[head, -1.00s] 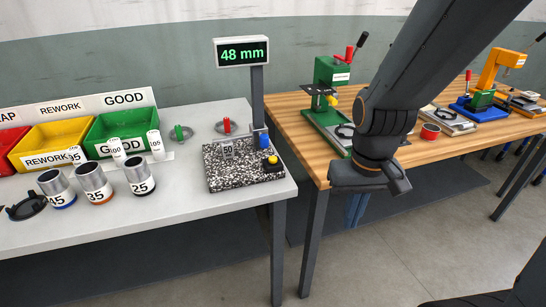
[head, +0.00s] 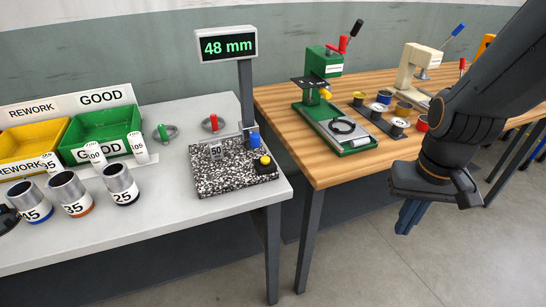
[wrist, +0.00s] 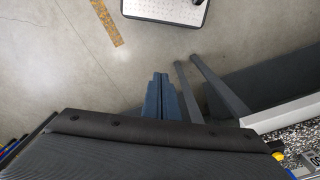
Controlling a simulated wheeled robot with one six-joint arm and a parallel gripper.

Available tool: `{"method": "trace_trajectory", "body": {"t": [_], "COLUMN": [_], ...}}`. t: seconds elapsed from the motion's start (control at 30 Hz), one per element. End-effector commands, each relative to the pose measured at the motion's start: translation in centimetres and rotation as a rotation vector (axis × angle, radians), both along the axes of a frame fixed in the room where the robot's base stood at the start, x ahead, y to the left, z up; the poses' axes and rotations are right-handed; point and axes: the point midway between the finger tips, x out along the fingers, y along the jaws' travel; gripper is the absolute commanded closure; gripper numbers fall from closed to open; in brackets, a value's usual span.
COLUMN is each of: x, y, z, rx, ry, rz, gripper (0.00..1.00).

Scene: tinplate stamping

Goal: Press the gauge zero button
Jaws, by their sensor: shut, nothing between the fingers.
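The gauge stands on the grey table: a speckled granite plate (head: 215,178), a post and a display (head: 227,45) reading 48 mm. A yellow button (head: 264,160) sits on a small black box at the plate's right front corner. My gripper (head: 408,218) has blue fingers, shut and empty, pointing down over the floor. It is well to the right of the button and apart from it. In the wrist view, the shut fingers (wrist: 160,95) are over the floor; the yellow button (wrist: 278,156) shows partly at the lower right, beside the granite (wrist: 298,137).
Green (head: 110,134) and yellow (head: 30,141) bins and several labelled cylinders (head: 73,193) stand left on the grey table. A wooden bench (head: 310,165) with a green press (head: 324,65) and a cream press (head: 418,65) is behind my gripper. Open floor lies in front.

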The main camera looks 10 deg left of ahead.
Motion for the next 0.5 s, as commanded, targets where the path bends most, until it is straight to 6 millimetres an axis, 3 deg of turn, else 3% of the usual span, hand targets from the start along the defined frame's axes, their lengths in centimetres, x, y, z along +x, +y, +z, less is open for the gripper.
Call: {"method": "trace_trajectory", "body": {"t": [0.17, 0.27, 0.37, 0.5], "x": [1.2, 3.7, 7.3, 11.8], "y": [0.8, 2.8, 6.4, 13.6], "z": [0.7, 1.9, 3.8, 6.7], "rx": [-0.003, 0.001, 0.031, 0.137], "ry": [-0.033, -0.108, -0.223, -0.382], "rz": [-0.004, -0.016, -0.037, -0.065], "gripper": [1.0, 1.0, 1.0, 1.0]}}
